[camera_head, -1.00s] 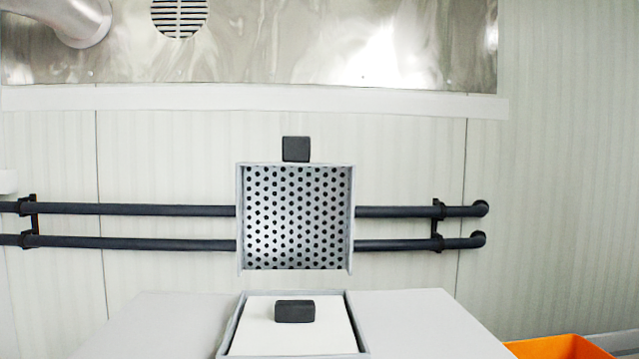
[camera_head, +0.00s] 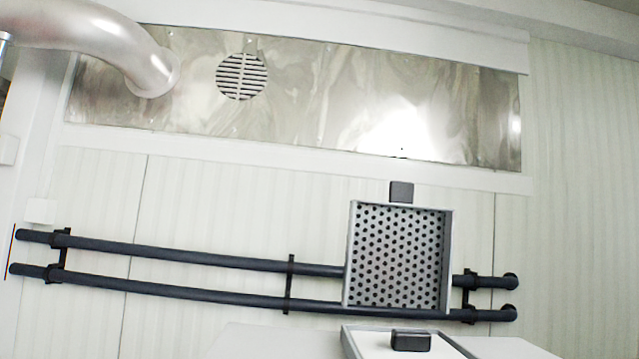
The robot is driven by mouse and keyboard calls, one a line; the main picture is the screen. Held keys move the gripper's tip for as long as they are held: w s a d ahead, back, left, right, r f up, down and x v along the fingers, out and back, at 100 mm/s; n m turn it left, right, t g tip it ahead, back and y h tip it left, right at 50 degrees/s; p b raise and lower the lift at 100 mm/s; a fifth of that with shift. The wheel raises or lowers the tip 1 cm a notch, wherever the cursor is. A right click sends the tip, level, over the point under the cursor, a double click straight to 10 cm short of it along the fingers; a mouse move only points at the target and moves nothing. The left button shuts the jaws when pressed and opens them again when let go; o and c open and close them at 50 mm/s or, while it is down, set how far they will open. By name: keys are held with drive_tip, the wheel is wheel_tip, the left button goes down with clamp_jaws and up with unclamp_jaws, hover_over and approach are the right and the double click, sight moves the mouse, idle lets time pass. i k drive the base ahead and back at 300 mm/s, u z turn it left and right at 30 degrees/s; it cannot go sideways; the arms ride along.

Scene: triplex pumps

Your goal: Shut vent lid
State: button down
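The vent lid (camera_head: 398,255) stands raised and open, a grey square frame with a perforated metal inner face towards me. A black block handle (camera_head: 401,192) sits on its top edge. Below it is the grey-rimmed vent box (camera_head: 352,345) with a white inside panel and a black block (camera_head: 411,340) on it; the bottom of the picture cuts it off. My gripper does not show in this view.
Two dark pipes (camera_head: 200,256) run along the panelled wall behind the lid. A shiny metal panel (camera_head: 320,95) with a round slotted grille (camera_head: 242,77) is above, and a silver duct (camera_head: 110,45) is at upper left. A pale surface (camera_head: 262,341) lies around the box.

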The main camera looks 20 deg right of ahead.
sight(399, 253)
drive_tip(key=u, duration=0.75)
drive_tip(key=k, duration=0.95)
drive_tip(key=z, duration=1.45)
drive_tip(key=i, duration=1)
drive_tip(key=u, duration=0.1)
